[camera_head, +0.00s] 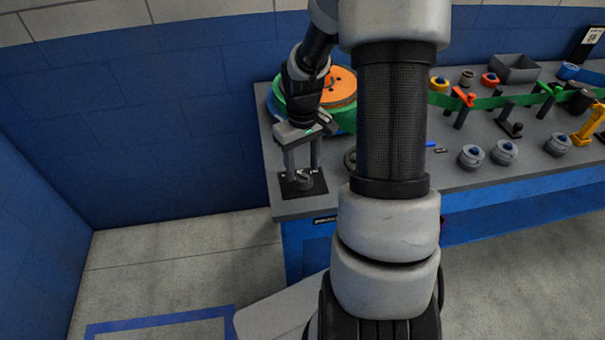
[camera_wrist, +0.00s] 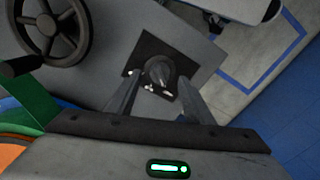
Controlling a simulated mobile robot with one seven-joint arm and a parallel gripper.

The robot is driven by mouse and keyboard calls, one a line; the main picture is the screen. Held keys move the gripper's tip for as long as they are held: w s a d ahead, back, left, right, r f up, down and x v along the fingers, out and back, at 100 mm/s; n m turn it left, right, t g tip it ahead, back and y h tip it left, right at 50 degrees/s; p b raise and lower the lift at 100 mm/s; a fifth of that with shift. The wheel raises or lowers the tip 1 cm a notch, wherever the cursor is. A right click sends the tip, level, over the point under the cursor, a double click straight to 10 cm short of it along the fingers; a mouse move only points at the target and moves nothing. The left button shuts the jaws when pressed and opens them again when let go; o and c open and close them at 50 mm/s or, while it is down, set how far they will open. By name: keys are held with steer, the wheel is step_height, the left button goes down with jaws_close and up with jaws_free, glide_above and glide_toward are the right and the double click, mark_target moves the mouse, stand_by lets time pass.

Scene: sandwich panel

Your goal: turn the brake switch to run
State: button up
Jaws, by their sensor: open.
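The brake switch (camera_wrist: 160,72) is a dark round knob on a black square plate with small white markings too small to read. In the wrist view it lies between and just beyond the two fingertips of my gripper (camera_wrist: 155,88). In the head view the switch plate (camera_head: 303,186) is at the bench's front left corner. My gripper (camera_head: 303,172) points down over it there, with one finger on each side of the knob. The jaws are open. I cannot tell whether a finger touches the knob, or which marking it points to.
A dark handwheel (camera_wrist: 52,28) is beside the plate in the wrist view. An orange and green disc stack (camera_head: 330,88) stands behind my gripper. Grey round parts (camera_head: 471,156) and coloured valves are farther right on the bench. The floor (camera_head: 180,255) left of the bench is clear.

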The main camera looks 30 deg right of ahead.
mark_target(302, 174)
steer(key=shift+f, duration=1.55)
steer(key=c, duration=1)
steer(key=shift+c, duration=0.2)
steer(key=shift+m, duration=0.3)
steer(key=m+b, duration=0.1)
steer(key=m, duration=0.8)
steer(key=shift+b, duration=0.35)
